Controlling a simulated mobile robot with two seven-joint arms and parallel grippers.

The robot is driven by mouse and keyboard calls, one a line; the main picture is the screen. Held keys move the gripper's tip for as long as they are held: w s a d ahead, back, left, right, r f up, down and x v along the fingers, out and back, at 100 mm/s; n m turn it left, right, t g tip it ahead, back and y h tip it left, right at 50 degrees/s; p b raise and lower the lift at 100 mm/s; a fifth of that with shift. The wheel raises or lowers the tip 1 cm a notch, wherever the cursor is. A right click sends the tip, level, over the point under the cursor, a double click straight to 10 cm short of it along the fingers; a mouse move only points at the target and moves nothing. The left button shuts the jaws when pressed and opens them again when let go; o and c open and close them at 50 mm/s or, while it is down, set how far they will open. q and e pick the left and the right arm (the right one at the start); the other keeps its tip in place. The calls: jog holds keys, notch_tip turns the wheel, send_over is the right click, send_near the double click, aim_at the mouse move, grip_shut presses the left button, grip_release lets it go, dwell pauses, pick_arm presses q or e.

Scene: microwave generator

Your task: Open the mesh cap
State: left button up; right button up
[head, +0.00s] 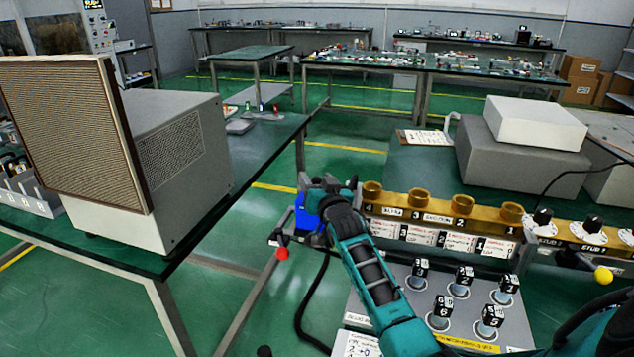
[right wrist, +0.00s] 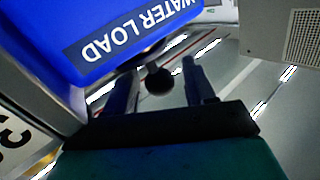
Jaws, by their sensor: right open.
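The mesh cap (head: 67,140) is a brown-framed mesh panel on the front of a large grey-white box (head: 185,160) on the left table. It stands upright against the box. My right gripper (head: 328,184) is open, well to the right of the mesh cap, beside a blue unit (head: 306,214). In the right wrist view the blue unit (right wrist: 100,35) reads "WATER LOAD" and fills the upper left. A dark round knob (right wrist: 158,80) shows between the open fingers of my right gripper (right wrist: 161,88); I cannot tell whether they touch it. My left gripper is not in view.
A panel with numbered black knobs (head: 440,312) and a brass-coloured rail (head: 440,212) stand at the right. A red ball handle (head: 282,253) hangs near the blue unit. The left table's edge (head: 220,215) lies between the box and my right gripper. Green floor is open behind.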

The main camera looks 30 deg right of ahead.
grip_shut()
dwell(0.3)
dwell(0.3)
